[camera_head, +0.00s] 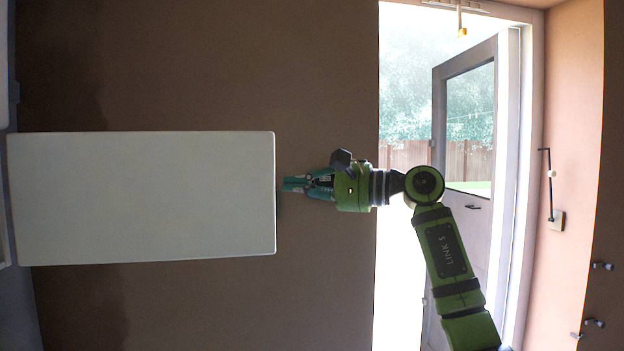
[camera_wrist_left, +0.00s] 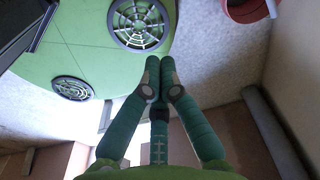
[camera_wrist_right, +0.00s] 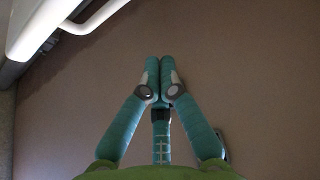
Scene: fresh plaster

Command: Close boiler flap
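A large white panel (camera_head: 140,197), seemingly the boiler flap, spans the left half of the head view and stands out from the left side. My right gripper (camera_head: 289,184) is just past the panel's right edge, its fingers pointing left toward it. I cannot tell whether they touch. In the right wrist view the right gripper's fingers (camera_wrist_right: 160,72) are together with nothing between them. White edges (camera_wrist_right: 38,25) show at upper left there. My left gripper (camera_wrist_left: 156,72) is outside the head view. In its wrist view its fingers are together and empty, pointing away from the panel.
An open door (camera_head: 468,200) with a glass pane stands at the right of the head view, with bright outdoors behind it. A brown wall (camera_head: 200,70) lies behind the panel. A red round object (camera_wrist_left: 250,9) shows at the top of the left wrist view.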

